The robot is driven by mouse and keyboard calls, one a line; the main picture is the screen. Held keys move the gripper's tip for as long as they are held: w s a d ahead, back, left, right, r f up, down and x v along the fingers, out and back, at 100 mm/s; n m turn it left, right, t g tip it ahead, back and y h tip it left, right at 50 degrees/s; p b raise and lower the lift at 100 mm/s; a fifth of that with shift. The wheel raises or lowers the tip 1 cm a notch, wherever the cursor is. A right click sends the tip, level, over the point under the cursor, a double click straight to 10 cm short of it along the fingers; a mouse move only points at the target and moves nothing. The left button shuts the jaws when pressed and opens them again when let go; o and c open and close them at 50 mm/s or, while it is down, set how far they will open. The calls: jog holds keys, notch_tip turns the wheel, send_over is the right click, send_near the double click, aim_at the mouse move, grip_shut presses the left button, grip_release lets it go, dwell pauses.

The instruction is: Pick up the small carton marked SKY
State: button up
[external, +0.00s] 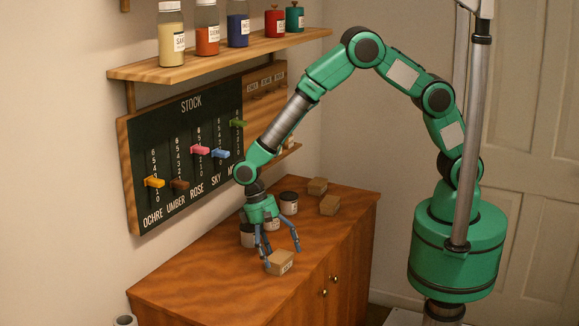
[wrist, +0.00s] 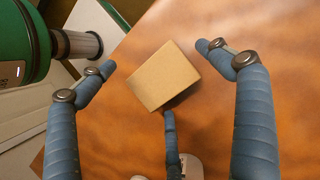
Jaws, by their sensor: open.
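A small tan carton (external: 280,262) with a pale label on its front sits near the front edge of the wooden cabinet top; the label's lettering is too small to read surely. In the wrist view the carton (wrist: 163,76) shows its plain top, turned at an angle, and no marking. My gripper (external: 282,250) is open just above and around the carton, pointing down. In the wrist view its blue fingers (wrist: 155,57) are spread, one on either side of the carton and a third at its lower edge. Whether that third finger touches is unclear.
Two more cartons, one farther back (external: 317,186) and one nearer (external: 329,205), stand on the cabinet top (external: 190,283). Several lidded jars, including one dark-topped jar (external: 289,203), stand behind my gripper. A stock board (external: 190,150) and bottle shelf (external: 200,65) line the wall. The cabinet's front left is clear.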

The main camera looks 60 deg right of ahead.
jog(key=shift+x, duration=0.75)
jog(key=shift+c, duration=0.2)
jog(key=c, duration=1.6)
jog(key=shift+o, duration=0.2)
jog(key=shift+r, duration=0.15)
jog(key=shift+r, duration=0.55)
notch_tip(320, 180, up, 2)
jog(key=shift+r+p, duration=0.15)
jog(key=shift+p, duration=0.3)
jog(key=s+d+r+p, duration=0.1)
jog(key=s+d+p, duration=0.1)
jog(key=s+d, duration=0.8)
jog(key=shift+s+r, duration=0.2)
jog(key=shift+s, duration=1)
